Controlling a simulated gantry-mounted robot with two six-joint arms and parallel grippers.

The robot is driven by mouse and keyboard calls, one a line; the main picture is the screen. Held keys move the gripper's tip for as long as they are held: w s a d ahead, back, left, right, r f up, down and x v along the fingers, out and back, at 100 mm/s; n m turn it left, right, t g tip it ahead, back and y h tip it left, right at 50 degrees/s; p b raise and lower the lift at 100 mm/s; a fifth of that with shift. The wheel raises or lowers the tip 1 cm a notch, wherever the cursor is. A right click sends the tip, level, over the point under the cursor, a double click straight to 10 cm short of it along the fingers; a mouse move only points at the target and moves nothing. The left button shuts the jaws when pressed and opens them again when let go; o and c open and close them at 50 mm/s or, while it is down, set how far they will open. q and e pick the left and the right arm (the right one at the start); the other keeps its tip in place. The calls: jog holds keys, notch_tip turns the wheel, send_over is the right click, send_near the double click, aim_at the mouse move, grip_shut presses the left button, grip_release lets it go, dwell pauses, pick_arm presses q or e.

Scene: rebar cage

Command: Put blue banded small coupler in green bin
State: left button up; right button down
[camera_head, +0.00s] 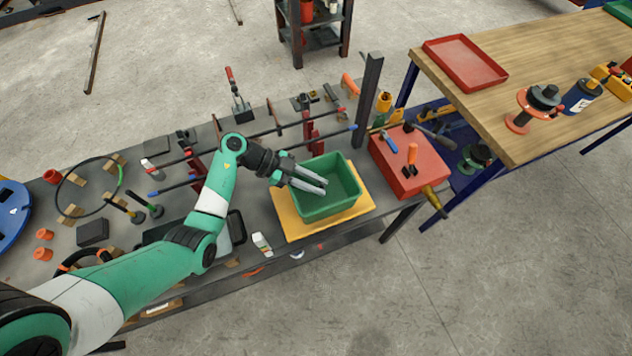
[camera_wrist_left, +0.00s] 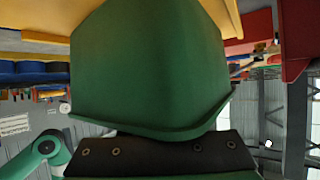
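The green bin (camera_head: 345,190) stands on a yellow mat (camera_head: 290,220) on the grey workbench. My left gripper (camera_head: 325,187) reaches over the bin from its left side. Its two silver fingers point right and lie a little apart, and I see nothing between them. In the left wrist view the green bin (camera_wrist_left: 150,70) fills the middle, and the fingertips do not show there. I cannot make out a blue banded small coupler in either view. My right gripper does not show.
Clamped bars lie behind the bin. Orange couplers (camera_head: 45,234) lie at the far left. A wooden table (camera_head: 540,75) holds a red tray (camera_head: 465,62).

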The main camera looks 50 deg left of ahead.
pick_arm(q)
jog(key=o, duration=0.3)
jog(key=shift+s+d+f, duration=0.1)
jog(key=shift+f, duration=0.4)
jog(key=shift+o, duration=0.2)
jog(key=shift+r, duration=0.45)
jog(key=p+v, duration=0.3)
jog(key=v, duration=0.9)
jog(key=shift+r, duration=0.5)
